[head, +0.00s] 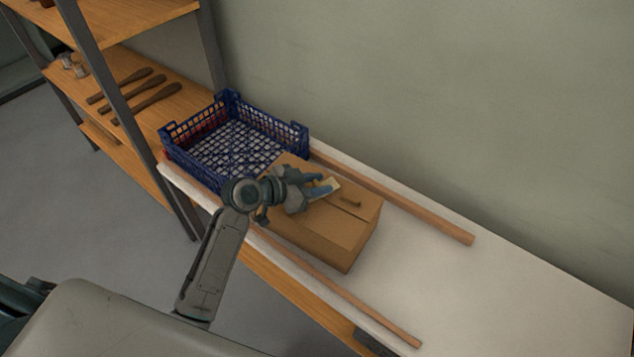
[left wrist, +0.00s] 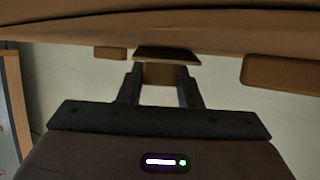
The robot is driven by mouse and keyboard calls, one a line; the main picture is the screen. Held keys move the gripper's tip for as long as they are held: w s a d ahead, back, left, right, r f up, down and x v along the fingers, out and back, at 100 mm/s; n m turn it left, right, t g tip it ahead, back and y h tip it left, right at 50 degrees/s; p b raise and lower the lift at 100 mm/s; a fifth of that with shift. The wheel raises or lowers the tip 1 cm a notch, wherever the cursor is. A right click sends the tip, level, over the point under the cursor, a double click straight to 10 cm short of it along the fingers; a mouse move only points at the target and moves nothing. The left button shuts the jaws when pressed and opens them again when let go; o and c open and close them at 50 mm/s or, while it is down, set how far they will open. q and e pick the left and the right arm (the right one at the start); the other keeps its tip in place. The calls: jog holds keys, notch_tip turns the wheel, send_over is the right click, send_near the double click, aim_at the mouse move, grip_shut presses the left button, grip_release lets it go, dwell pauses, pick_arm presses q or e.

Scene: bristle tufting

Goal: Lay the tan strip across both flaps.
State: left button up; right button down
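A brown cardboard box (head: 345,232) stands on the white tabletop with its top flaps folded down and a seam between them. I cannot tell whether the strip touches the flaps. My right gripper is out of view.
A blue crate (head: 303,128) stands behind the box to the left. Wooden rails run along the table's back (head: 430,221) and front (head: 375,318). The table's right part is clear. A shelf (head: 150,70) with tools stands left.

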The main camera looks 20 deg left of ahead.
pick_arm(q)
jog(key=o, duration=0.4)
jog(key=p+v, duration=0.3)
jog(key=v, duration=0.7)
jog(key=shift+s+a+r, duration=0.15)
jog(key=shift+s+a, duration=0.1)
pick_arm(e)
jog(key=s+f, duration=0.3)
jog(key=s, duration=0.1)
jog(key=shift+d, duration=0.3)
